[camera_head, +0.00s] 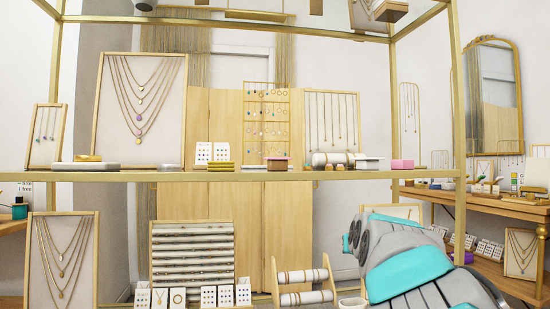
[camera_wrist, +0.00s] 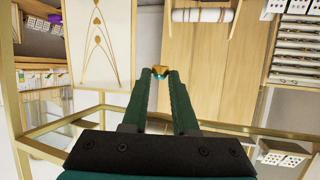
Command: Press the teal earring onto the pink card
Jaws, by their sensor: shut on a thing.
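In the wrist view, my gripper (camera_wrist: 160,78) has its two dark green fingers closed on a small gold and teal piece, which looks like the teal earring (camera_wrist: 160,71). The earring sits at the very tips, and only a bit of teal shows beneath the gold. It is held in the air, with no card touching it. In the head view the gripper is out of sight, and only my grey and teal arm shows at lower right. I cannot make out the pink card for certain in either view.
A gold-framed shelf (camera_head: 230,176) crosses the head view, bearing small cards, trays and a pink block (camera_head: 402,164). A necklace board (camera_head: 140,112) and an earring rack (camera_head: 266,118) stand on it. Below are a ring tray (camera_head: 192,253) and bracelet rolls (camera_head: 305,297). A wooden side table (camera_head: 485,277) is at right.

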